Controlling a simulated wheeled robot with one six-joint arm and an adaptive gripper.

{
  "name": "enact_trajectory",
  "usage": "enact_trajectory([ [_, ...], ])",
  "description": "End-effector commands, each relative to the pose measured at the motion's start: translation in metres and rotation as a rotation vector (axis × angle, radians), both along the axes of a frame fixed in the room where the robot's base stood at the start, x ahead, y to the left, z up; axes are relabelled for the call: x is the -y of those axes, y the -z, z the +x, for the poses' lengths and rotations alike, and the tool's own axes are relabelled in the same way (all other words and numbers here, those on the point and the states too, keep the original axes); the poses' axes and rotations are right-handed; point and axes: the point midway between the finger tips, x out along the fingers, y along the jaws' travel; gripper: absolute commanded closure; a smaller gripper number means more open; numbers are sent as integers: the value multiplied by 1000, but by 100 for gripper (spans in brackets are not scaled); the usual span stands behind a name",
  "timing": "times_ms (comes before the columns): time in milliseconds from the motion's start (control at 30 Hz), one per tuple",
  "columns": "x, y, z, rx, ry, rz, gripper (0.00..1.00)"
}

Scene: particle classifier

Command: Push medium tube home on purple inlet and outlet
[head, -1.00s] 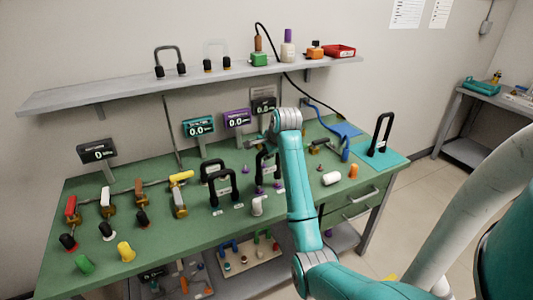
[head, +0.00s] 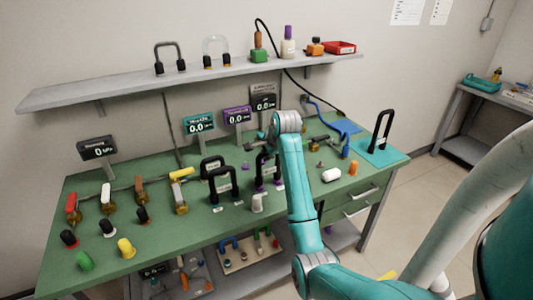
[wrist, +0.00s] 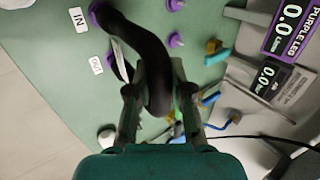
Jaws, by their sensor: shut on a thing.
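A black curved tube (wrist: 143,45) is between the fingers of my gripper (wrist: 158,90) in the wrist view, and the gripper is shut on it. One tube end reaches the purple fitting (wrist: 97,14) beside the IN label (wrist: 78,19). The other end is hidden under the gripper, near a second label, so I cannot tell how it sits. In the head view, the tube (head: 263,164) stands upright as an arch over purple fittings (head: 260,189), partly behind my arm. I cannot tell how deep either end sits.
Loose purple fittings (wrist: 175,41) lie near the tube. A black arch (head: 221,180) stands to its left on the green bench (head: 140,185). The purple display (head: 237,116) reads 0.0 behind. A white cylinder (head: 331,174) and orange plug (head: 353,168) lie right.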

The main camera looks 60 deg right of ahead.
Motion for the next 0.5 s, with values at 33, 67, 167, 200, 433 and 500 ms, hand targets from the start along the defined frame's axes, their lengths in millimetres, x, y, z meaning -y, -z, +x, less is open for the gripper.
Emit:
enact_trajectory([
  [33, 0, 2, 0, -1, 0, 1, 100],
  [67, 0, 2, 0, -2, 0, 1, 100],
  [167, 0, 5, 0, -2, -1, 2, 100],
  [200, 0, 6, 0, -2, -1, 2, 100],
  [433, 0, 11, 0, -3, -1, 3, 100],
  [500, 0, 13, 0, -3, -1, 3, 100],
])
